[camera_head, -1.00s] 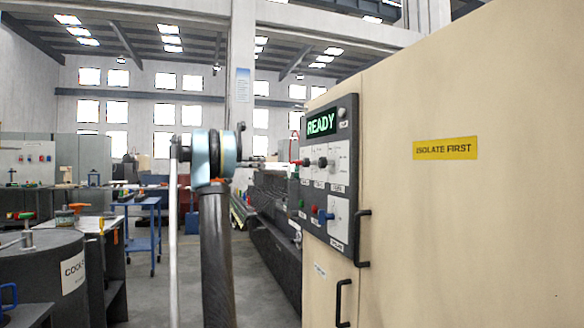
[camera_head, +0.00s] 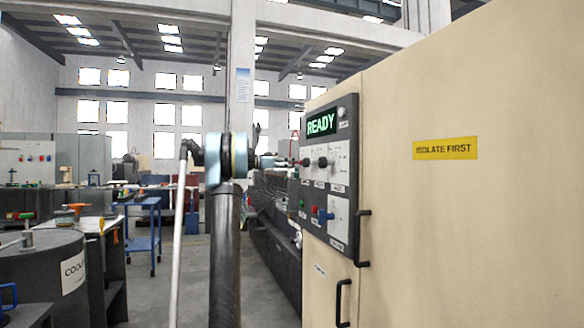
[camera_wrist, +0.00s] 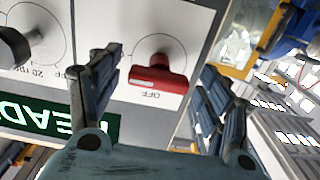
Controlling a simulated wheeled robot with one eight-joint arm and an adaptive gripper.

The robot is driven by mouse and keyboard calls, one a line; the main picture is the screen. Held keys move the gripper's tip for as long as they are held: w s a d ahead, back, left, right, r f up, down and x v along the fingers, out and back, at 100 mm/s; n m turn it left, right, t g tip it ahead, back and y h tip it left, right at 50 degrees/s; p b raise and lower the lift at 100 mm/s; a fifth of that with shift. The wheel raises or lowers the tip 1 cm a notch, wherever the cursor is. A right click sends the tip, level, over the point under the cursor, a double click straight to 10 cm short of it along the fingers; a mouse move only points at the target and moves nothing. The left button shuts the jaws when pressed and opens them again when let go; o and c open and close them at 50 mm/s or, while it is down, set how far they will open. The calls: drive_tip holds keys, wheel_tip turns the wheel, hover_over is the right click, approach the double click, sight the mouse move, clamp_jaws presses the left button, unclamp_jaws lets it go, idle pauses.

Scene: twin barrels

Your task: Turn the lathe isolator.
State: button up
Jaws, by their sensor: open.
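A red knob (camera_wrist: 158,78) sits on a round dial of the white panel (camera_wrist: 75,15), beside the word OFF, in the wrist view. In the head view the red knob (camera_head: 305,162) shows small at the left edge of the machine's control panel (camera_head: 345,185). My gripper (camera_wrist: 160,68) is open, with one finger on each side of the red knob in the picture. I cannot tell whether either finger touches it. In the head view my gripper (camera_head: 270,161) is small and partly hidden behind my arm, just left of the panel.
A black knob (camera_wrist: 16,46) lies beside the red one. The panel also has a green READY display (camera_head: 321,124) and a blue handle (camera_head: 325,215). The beige cabinet (camera_head: 480,230) fills the right. A drum (camera_head: 45,285) and blue trolley (camera_head: 144,235) stand left.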

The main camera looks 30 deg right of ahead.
drive_tip(key=shift+s+d, duration=0.1)
drive_tip(key=shift+d, duration=0.4)
drive_tip(key=c, duration=1.1)
drive_tip(key=shift+d, duration=0.15)
